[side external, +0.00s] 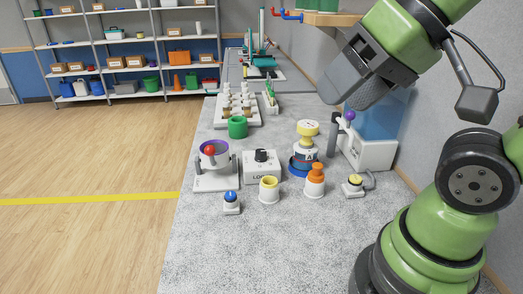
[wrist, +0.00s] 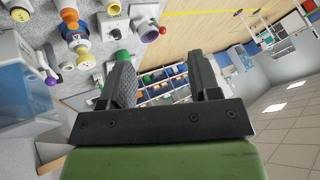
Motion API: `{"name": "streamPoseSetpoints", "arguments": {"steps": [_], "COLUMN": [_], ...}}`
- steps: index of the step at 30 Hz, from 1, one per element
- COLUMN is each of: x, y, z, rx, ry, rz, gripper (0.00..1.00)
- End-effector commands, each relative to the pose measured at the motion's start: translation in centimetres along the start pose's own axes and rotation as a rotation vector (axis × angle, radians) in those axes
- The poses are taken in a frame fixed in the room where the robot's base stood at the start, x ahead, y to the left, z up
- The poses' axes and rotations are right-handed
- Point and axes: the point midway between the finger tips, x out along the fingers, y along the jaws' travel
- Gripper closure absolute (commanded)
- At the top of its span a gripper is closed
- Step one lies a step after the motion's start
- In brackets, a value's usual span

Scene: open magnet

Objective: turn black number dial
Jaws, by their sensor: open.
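The black dial (side external: 261,155) sits on top of a white box (side external: 262,172) with partly legible lettering on its front, on the grey speckled table. The same dial shows in the wrist view (wrist: 116,33) at the upper left. My gripper (side external: 343,98) is high above the table, to the right of the dial and well apart from it. In the wrist view my gripper (wrist: 162,72) has its two black fingers spread with nothing between them. The number marks on the dial are too small to read.
A blue-tank dispenser (side external: 372,145) stands right.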

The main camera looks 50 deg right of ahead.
Motion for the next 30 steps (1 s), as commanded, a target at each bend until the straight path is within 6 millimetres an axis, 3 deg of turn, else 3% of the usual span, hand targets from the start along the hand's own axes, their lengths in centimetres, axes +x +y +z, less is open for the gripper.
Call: {"name": "streamPoseSetpoints", "arguments": {"steps": [8, 11, 16, 24, 30], "x": [4.4, 7.1, 12.6, 20.9, 23.6], "y": [0.7, 2.1, 6.0, 13.7, 16.4], "z": [-7.6, -10.4, -14.2, -16.1, -15.8], "rx": [-0.206, -0.294, -0.441, -0.631, -0.696], "ry": [-0.085, -0.118, -0.175, -0.243, -0.259], "rz": [0.050, 0.057, 0.056, 0.032, 0.018], "gripper": [0.43, 0.43, 0.43, 0.43, 0.43]}}
